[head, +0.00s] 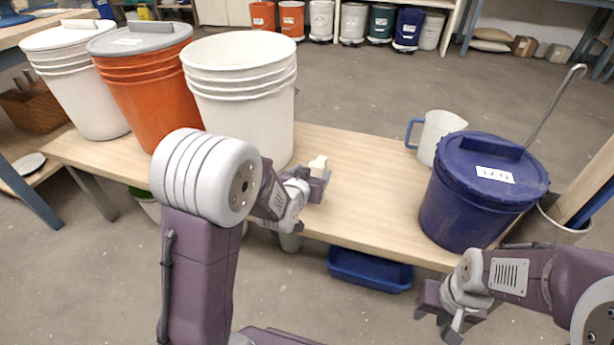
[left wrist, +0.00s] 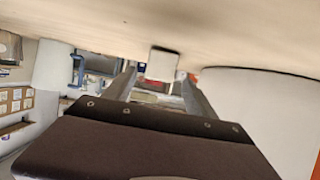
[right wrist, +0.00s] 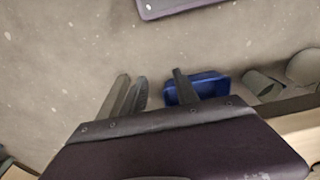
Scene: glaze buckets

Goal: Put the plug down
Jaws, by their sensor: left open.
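The plug (head: 318,162) is a small cream-white block at the tip of my left gripper (head: 316,178), over the wooden table in front of the open white bucket. In the left wrist view the plug (left wrist: 162,63) appears against the tabletop, which fills the top of that picture. It lies between the two fingers of my left gripper (left wrist: 165,85), with a gap on both sides. My left gripper is open. My right gripper (head: 440,318) is open and empty, low in front of the table; its fingers also show in the right wrist view (right wrist: 152,88).
On the table (head: 370,185) stand a lidded white bucket (head: 85,95), a lidded orange bucket (head: 150,95), an open white bucket (head: 245,115), a jug (head: 437,135) and a lidded blue bucket (head: 468,205). A blue tray (head: 370,268) is below. The table's middle is clear.

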